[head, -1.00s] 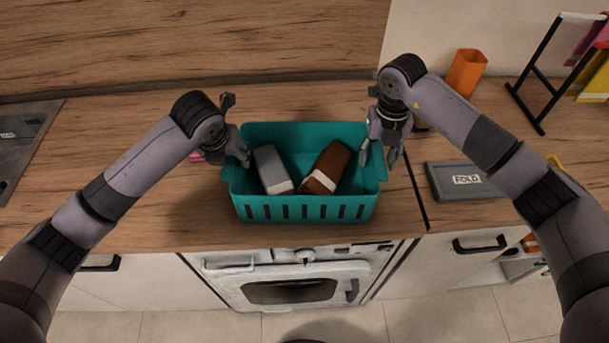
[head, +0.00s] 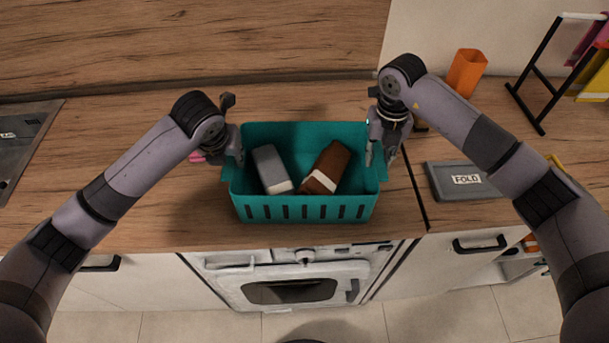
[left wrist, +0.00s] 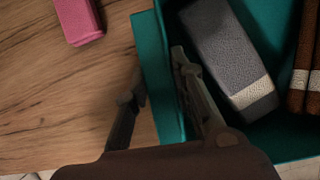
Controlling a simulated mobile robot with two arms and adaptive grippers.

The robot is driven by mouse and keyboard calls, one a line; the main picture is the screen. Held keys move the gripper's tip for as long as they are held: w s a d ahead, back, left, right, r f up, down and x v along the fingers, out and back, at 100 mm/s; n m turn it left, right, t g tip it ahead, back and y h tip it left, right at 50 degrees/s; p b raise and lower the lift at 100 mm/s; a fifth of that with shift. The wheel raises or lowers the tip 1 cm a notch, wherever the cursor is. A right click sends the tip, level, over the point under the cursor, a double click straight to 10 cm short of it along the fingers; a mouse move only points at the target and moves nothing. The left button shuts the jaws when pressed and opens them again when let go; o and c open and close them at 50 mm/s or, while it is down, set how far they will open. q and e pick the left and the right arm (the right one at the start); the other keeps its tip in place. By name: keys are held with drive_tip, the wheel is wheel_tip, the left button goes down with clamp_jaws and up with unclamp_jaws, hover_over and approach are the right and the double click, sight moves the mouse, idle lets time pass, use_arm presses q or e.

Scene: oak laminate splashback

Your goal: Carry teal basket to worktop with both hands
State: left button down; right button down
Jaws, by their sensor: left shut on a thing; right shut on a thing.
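The teal basket (head: 305,201) stands upright on the wooden worktop (head: 150,218), near its front edge above the oven. Inside lie a grey block with a pale end (head: 270,168) and a brown block with a white band (head: 330,165). My left gripper (head: 236,160) is shut on the basket's left rim. In the left wrist view its fingers (left wrist: 157,80) straddle the teal wall (left wrist: 151,45), one outside and one inside beside the grey block (left wrist: 222,50). My right gripper (head: 379,157) is shut on the right rim; the exact contact is hard to see.
A pink object (left wrist: 78,20) lies left of the basket. On the right are a dark grey box marked FOLD (head: 465,182), an orange container (head: 466,72) and a black rack (head: 540,80). A dark metal panel (head: 22,150) is at far left. The wooden splashback (head: 200,40) rises behind.

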use_arm(q)
drive_tip(key=shift+w+r, duration=0.1)
drive_tip(key=shift+r, duration=0.05)
use_arm(e)
drive_tip(key=shift+w+r, duration=0.1)
drive_tip(key=shift+r, duration=0.1)
idle(0.3)
